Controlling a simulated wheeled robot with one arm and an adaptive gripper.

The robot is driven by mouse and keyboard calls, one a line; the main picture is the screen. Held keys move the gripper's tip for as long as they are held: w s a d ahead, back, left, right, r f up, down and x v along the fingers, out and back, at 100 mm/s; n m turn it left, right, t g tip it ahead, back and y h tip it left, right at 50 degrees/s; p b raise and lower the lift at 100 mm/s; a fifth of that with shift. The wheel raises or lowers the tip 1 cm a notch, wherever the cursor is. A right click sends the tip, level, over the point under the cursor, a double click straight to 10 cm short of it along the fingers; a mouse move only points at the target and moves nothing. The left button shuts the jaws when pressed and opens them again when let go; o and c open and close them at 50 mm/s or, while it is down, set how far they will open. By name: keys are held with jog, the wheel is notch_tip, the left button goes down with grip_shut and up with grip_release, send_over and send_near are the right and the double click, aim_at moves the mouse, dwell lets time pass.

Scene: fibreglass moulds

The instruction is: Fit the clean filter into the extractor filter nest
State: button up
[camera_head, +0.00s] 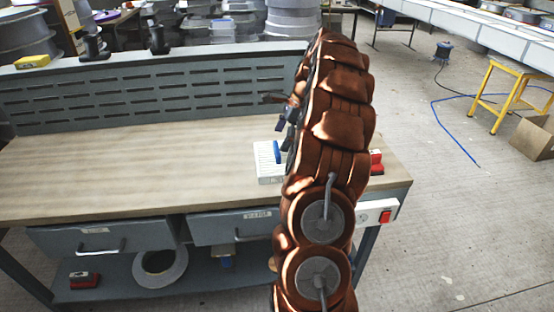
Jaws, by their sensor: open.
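My copper-coloured arm rises across the right part of the workbench and hides much of what lies behind it. My gripper (279,140) shows only in part at the arm's left side, as dark parts with blue tips; it is open, and nothing shows between its tips. A small white box-like item (267,165) with fine marks sits on the bench top just below and left of the gripper, partly covered by the arm. I cannot tell whether it is the clean filter or the filter nest. No other filter or nest can be made out.
The wooden bench top (130,160) is clear to the left. A slotted grey panel (150,92) stands along its back. A red item (376,162) lies right of the arm, near the bench's right end. A yellow trestle (510,95) and blue hose (452,135) are on the floor.

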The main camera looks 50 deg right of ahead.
aim_at(277, 147)
jog(key=shift+p+x, duration=0.55)
jog(key=shift+x, duration=1.6)
jog(key=c, duration=1)
jog(key=shift+r, duration=0.15)
